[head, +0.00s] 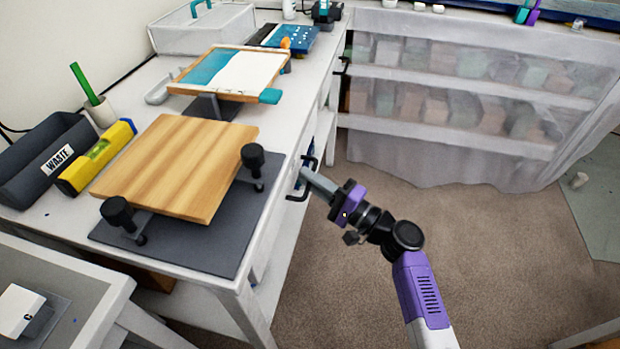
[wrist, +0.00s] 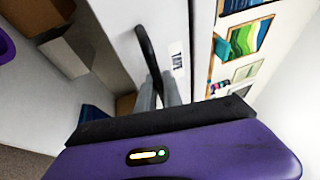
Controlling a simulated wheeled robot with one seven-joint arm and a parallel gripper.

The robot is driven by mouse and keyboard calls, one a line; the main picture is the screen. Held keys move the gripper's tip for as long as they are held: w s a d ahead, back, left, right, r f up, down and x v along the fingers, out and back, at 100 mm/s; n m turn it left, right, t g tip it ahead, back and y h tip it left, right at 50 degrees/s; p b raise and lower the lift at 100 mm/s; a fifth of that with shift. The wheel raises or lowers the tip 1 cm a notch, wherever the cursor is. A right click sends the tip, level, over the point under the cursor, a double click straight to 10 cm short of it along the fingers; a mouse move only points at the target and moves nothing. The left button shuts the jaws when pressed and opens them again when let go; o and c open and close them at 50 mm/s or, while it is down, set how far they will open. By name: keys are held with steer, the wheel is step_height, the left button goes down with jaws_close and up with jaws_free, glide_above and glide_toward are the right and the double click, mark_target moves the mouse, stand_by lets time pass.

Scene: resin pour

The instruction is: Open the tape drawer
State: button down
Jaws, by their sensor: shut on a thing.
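The drawer front (wrist: 172,22) is a white panel under the workbench top, seen in the wrist view, with a small printed label on it. Its black bar handle (wrist: 147,48) runs along the panel, and it also shows in the head view (head: 296,197) at the bench's front edge. My gripper (head: 306,174) reaches the handle from the right. In the wrist view its grey fingers (wrist: 158,94) are closed around the lower end of the handle. I cannot tell from these views whether the drawer stands out from the bench.
A covered shelf (head: 450,100) stands behind. Carpet to the right (head: 500,260) is clear.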

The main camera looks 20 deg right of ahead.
steer(key=shift+s+d, duration=0.1)
stand_by(0.8)
steer(key=s+d+b, duration=0.2)
steer(key=s+d, duration=1.1)
steer(key=d, duration=0.5)
steer(key=shift+s+d, duration=0.2)
steer(key=shift+d, duration=0.05)
steer(key=c, duration=1.5)
jaws_free()
steer(key=v, duration=0.7)
steer(key=shift+s+d+b, duration=0.15)
steer(key=shift+s+b, duration=0.15)
steer(key=shift+s, duration=0.05)
